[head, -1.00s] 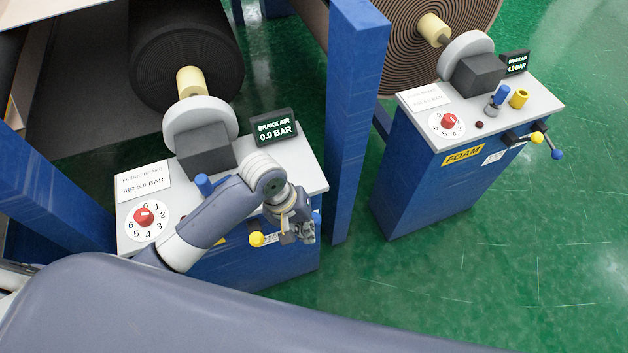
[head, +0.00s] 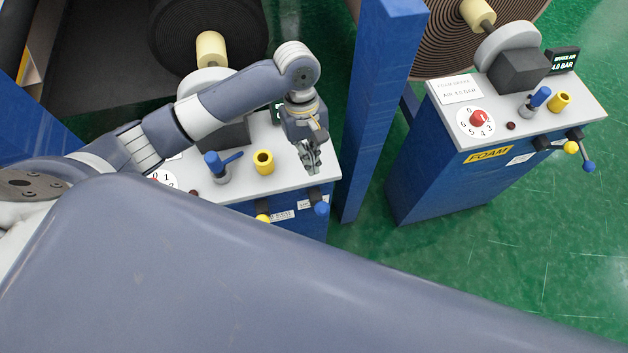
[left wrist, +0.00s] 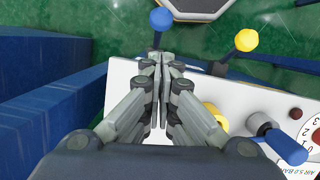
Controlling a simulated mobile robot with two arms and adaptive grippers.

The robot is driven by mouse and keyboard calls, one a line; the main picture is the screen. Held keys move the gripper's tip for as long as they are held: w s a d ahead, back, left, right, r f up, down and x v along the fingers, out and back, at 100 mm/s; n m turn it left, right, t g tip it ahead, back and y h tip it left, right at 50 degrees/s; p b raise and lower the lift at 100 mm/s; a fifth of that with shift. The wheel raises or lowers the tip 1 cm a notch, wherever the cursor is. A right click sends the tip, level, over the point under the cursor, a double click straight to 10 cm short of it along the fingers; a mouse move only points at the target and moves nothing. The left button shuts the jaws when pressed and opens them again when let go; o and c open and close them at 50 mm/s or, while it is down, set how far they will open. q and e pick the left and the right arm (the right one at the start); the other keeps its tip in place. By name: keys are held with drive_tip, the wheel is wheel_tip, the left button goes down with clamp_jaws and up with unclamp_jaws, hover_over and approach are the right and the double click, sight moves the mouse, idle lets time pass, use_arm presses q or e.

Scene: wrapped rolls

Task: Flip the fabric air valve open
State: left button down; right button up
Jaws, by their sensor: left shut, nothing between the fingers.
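On the fabric stand's grey top (head: 215,192), a blue-handled lever valve (head: 220,165) stands beside a yellow cup (head: 263,162). On its front edge are a yellow-ball lever (head: 263,218) and a blue-ball lever (head: 321,208); I cannot tell which is the air valve. My left gripper (head: 312,165) is shut and empty above the top's right end, close to the blue-ball lever. In the left wrist view, the shut fingers (left wrist: 163,62) point towards the blue-ball lever (left wrist: 160,22); contact is unclear. The yellow-ball lever (left wrist: 246,42) sits to their right. My right gripper is not in view.
My left arm covers most of the dial (head: 162,180) and pressure display (head: 277,115). A blue post (head: 380,110) stands just right of the stand. The foam stand (head: 450,180), with similar controls, is farther right. Green floor (head: 540,240) is open in front of it.

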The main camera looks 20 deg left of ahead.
sight(320, 206)
use_arm(q)
drive_tip(key=p+x, duration=0.1)
drive_tip(key=x, duration=0.9)
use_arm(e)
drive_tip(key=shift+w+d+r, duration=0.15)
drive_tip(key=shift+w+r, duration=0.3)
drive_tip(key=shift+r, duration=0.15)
use_arm(q)
drive_tip(key=shift+w, duration=0.15)
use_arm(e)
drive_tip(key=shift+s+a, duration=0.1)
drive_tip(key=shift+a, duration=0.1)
